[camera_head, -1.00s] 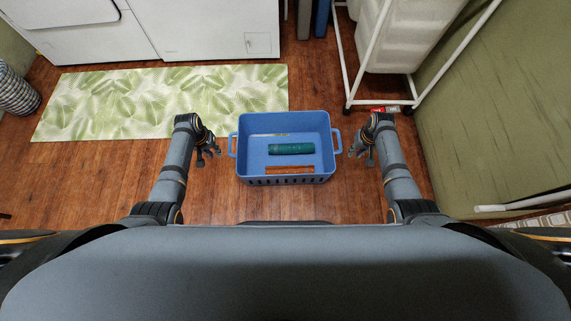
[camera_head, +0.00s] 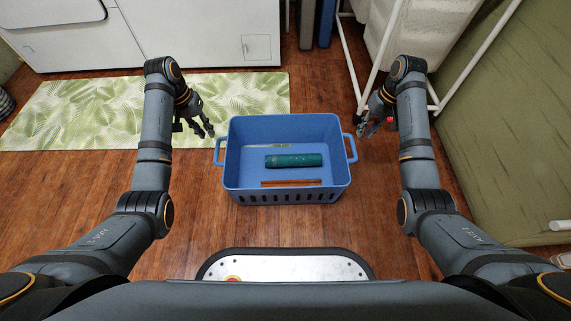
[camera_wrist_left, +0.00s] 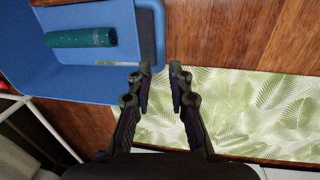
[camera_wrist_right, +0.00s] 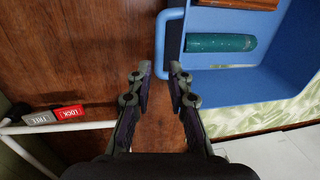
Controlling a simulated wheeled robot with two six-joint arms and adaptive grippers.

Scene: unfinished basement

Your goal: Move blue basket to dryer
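The blue basket (camera_head: 285,193) sits upright between my two arms in the head view, with a handle on each side. A dark green cylinder (camera_head: 293,160) lies inside it. My left gripper (camera_head: 206,130) is open and empty just left of the left handle; the left wrist view shows its fingers (camera_wrist_left: 160,70) apart, beside the basket handle (camera_wrist_left: 155,35). My right gripper (camera_head: 364,130) is near the right handle; in the right wrist view its fingers (camera_wrist_right: 160,70) are open, with the handle (camera_wrist_right: 165,45) just beyond them. The white machines (camera_head: 200,35) stand at the back left.
A leaf-patterned mat (camera_head: 80,115) lies on the floor before the machines. A white-framed rolling cart (camera_head: 352,70) stands at the back right, with red and grey caster tabs (camera_wrist_right: 68,112) near my right gripper. Wooden floor (camera_head: 200,220) is clear around the basket.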

